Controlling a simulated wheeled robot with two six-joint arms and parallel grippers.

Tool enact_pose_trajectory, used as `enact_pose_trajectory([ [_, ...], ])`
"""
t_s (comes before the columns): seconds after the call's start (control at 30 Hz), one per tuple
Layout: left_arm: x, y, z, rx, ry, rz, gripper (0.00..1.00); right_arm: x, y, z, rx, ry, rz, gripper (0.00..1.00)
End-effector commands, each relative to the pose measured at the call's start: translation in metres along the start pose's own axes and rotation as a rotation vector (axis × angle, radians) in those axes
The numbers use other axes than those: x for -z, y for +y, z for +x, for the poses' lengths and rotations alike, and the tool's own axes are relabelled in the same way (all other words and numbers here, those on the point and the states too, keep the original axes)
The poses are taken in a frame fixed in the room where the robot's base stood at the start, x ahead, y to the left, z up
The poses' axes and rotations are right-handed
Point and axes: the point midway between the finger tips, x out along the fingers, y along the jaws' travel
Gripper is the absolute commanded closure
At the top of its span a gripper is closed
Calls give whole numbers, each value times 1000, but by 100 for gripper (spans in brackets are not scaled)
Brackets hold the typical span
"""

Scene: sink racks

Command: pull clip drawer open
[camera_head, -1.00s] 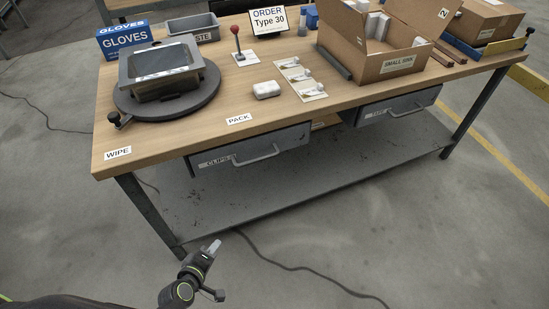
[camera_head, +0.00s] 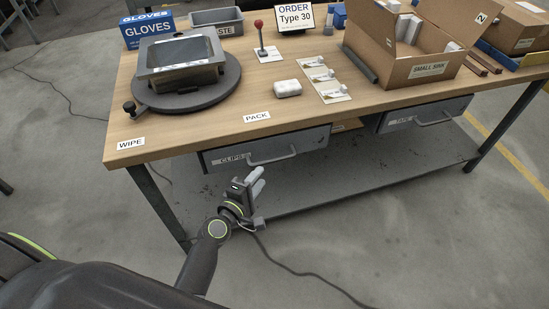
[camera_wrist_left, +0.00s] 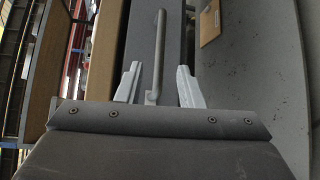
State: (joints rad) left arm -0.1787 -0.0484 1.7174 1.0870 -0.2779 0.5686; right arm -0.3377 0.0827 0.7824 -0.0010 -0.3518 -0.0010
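The clips drawer (camera_head: 310,137) is a grey drawer under the front edge of the workbench, labelled CLIPS, with a long bar handle (camera_head: 272,159). In the head view its front looks flush under the tabletop. My left gripper (camera_head: 257,181) is in front of and below the drawer's left part. In the left wrist view the two fingertips (camera_wrist_left: 157,85) stand apart, open, with the drawer handle (camera_wrist_left: 159,50) lying between them in the picture. I cannot tell whether the fingers touch it. My right gripper is not in view.
The wooden workbench (camera_head: 215,115) carries a turntable (camera_head: 165,100) with a grey sink, a white block (camera_head: 288,88), a clip card (camera_head: 325,85) and a SMALL SINK box (camera_head: 420,70). A second drawer (camera_head: 430,115) sits to the right. A lower shelf (camera_head: 300,200) lies below.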

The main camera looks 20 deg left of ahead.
Motion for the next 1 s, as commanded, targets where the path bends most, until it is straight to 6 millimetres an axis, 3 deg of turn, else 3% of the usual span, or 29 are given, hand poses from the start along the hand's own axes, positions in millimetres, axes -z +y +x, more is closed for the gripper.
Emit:
enact_pose_trajectory([
  [0.3, 0, 0, 61, 0, -1, 2, 66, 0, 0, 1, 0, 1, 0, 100],
  [0.5, 0, -1, 87, 0, 0, 4, 66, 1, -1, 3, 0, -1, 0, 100],
  [0.7, 0, -1, 98, 1, 1, 3, 66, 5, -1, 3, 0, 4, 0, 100],
  [1.0, 0, 0, 99, 0, 1, 3, 68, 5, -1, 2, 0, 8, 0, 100],
])
